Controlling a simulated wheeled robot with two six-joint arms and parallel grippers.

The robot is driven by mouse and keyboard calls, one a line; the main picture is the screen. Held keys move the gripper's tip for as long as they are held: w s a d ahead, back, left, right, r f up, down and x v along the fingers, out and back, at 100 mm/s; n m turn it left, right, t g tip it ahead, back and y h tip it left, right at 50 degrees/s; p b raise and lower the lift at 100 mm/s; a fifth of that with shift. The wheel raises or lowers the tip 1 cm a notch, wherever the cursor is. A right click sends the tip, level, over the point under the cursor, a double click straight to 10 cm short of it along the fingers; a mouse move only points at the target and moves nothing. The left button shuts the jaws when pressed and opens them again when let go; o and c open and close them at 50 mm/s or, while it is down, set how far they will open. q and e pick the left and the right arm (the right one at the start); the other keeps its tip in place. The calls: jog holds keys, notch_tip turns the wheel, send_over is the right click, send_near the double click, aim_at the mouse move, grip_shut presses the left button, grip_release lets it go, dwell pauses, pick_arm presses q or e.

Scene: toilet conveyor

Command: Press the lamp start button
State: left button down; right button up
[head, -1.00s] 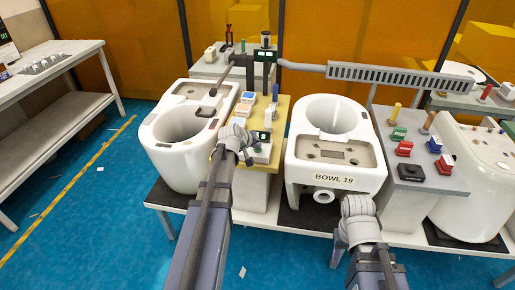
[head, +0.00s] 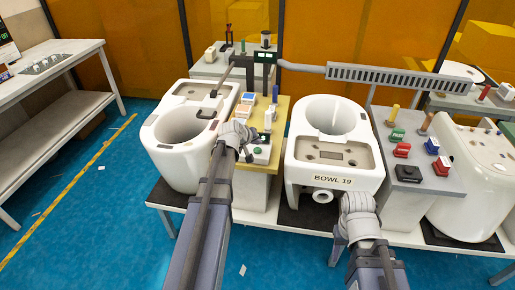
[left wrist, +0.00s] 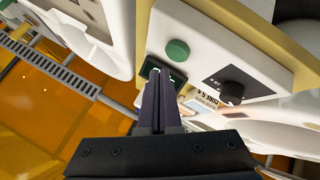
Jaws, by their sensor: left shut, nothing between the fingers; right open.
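A white control box (head: 262,158) with a round green button (head: 257,150) stands on the yellow-topped stand between two toilet bowls. In the left wrist view the green button (left wrist: 177,51) is near a black knob (left wrist: 230,93) and a small dark display (left wrist: 150,72). No lamp label is readable. My left gripper (head: 249,157) is shut and empty at the box's left side; in the wrist view its tips (left wrist: 160,76) overlap the display, below the green button. Contact cannot be judged. My right gripper (head: 338,250) hangs open, below and in front of BOWL 19, partly hidden by its wrist.
The left bowl (head: 160,130) and BOWL 19 (head: 300,170) flank the stand closely. A grey panel (head: 430,178) with red, green and blue switches is to the right. A side table (head: 50,65) stands at far left. The blue floor in front is mostly open.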

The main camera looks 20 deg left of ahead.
aim_at(257, 151)
pick_arm(q)
jog(key=shift+r+p, duration=1.9)
jog(key=shift+r, duration=0.3)
jog(key=shift+f, duration=0.1)
jog(key=s+d+f+m+g+h, duration=0.1)
jog(key=s+d+f+m+g, duration=0.2)
jog(key=s+d, duration=0.5)
jog(key=s+d+f+m+g, duration=0.2)
jog(key=s+d+m, duration=0.15)
jog(key=d, duration=0.85)
jog(key=s+d+m+g+y, duration=0.1)
jog(key=s+d, duration=0.3)
jog(key=s, duration=0.4)
jog(key=s+d+f+m+g+y, duration=0.1)
jog(key=s+d+m+g+y, duration=0.1)
jog(key=s, duration=0.6)
jog(key=shift+s+d+f+m+g, duration=0.25)
jog(key=shift+s+d+m+g, duration=0.15)
jog(key=shift+d+m+g, duration=0.55)
